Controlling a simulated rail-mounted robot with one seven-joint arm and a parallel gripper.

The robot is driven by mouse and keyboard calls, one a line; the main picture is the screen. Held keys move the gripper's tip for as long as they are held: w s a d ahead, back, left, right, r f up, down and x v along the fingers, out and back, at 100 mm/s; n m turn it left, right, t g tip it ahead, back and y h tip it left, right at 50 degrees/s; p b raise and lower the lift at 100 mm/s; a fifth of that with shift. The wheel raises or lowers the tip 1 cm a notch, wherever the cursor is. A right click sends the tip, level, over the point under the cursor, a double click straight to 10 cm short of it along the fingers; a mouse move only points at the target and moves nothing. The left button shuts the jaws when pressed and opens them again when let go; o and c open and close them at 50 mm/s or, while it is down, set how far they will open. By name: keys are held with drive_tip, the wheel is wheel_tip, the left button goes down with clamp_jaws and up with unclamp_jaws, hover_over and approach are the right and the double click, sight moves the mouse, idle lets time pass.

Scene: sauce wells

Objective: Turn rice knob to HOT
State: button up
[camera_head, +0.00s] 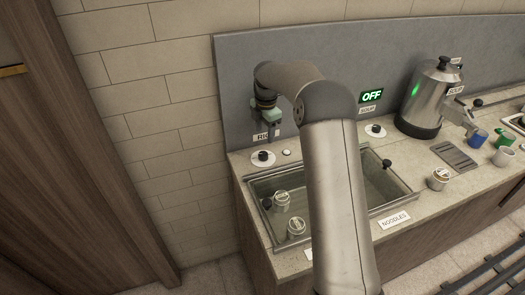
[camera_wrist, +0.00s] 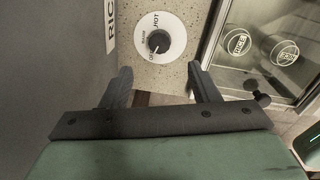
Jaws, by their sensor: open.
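The rice knob (camera_wrist: 159,41) is a small black knob on a round white dial (camera_wrist: 176,52) in the wrist view. The word HOT is at the dial's upper side; its pale pointer mark seems to face lower left, away from HOT. In the head view the knob (camera_head: 263,155) sits at the counter's back left, below the partly hidden RICE label (camera_head: 262,137). My gripper (camera_wrist: 160,68) is open and empty, its fingers apart on either side of the dial's lower end in the picture, with the knob beyond the tips. In the head view my gripper (camera_head: 271,133) is just above the knob.
A sunken well (camera_head: 254,189) with several labelled lids lies in front of the knob. A grey back panel (camera_head: 236,83) rises close behind. Another dial (camera_head: 375,130) and a steel soup pot (camera_head: 424,101) stand to the right. An OFF sign (camera_head: 371,96) glows green.

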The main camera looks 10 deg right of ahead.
sight(263, 154)
drive_tip(key=f, duration=0.3)
drive_tip(key=f+p, duration=0.1)
drive_tip(key=f, duration=0.6)
drive_tip(key=shift+w+a+f+p, duration=0.15)
drive_tip(key=shift+w+p, duration=0.1)
drive_tip(key=shift+p, duration=0.15)
drive_tip(key=c, duration=1)
